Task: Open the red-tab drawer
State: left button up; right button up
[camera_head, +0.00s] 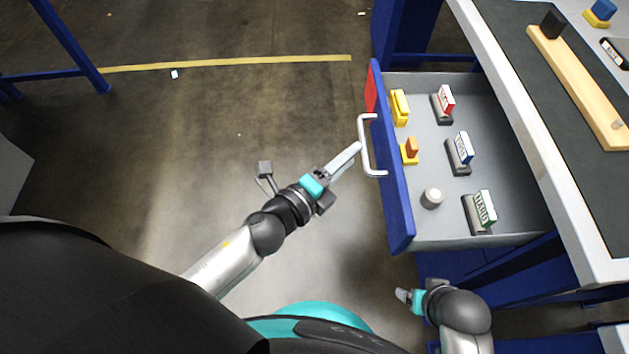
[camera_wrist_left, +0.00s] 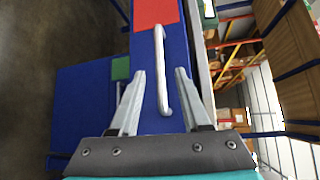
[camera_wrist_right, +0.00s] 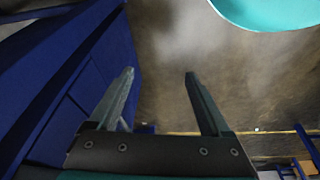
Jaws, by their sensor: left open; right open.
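The red-tab drawer (camera_head: 392,190) has a blue front with a red tab (camera_head: 371,95) and stands pulled out from the bench, its grey inside in view. Its white bar handle (camera_head: 365,150) also shows in the left wrist view (camera_wrist_left: 160,70). There, the red tab (camera_wrist_left: 156,13) lies at the top. My left gripper (camera_head: 350,158) is open at the handle. In the left wrist view the handle's near end lies between its spread fingers (camera_wrist_left: 160,85); contact cannot be told. My right gripper (camera_wrist_right: 160,85) is open and empty, low beside the bench, with blue panels at its left.
The bench top (camera_head: 540,130) carries a wooden board (camera_head: 580,85). In the left wrist view a green tab (camera_wrist_left: 120,69) marks another blue front.

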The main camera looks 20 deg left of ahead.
pick_arm(q)
jog(key=v, duration=0.9)
jog(key=shift+s+a, duration=0.2)
jog(key=shift+s, duration=0.05)
pick_arm(e)
jog(key=shift+s+f, duration=0.4)
jog(key=shift+f, duration=0.3)
pick_arm(q)
jog(key=shift+r, duration=0.1)
pick_arm(e)
jog(key=shift+w, duration=0.1)
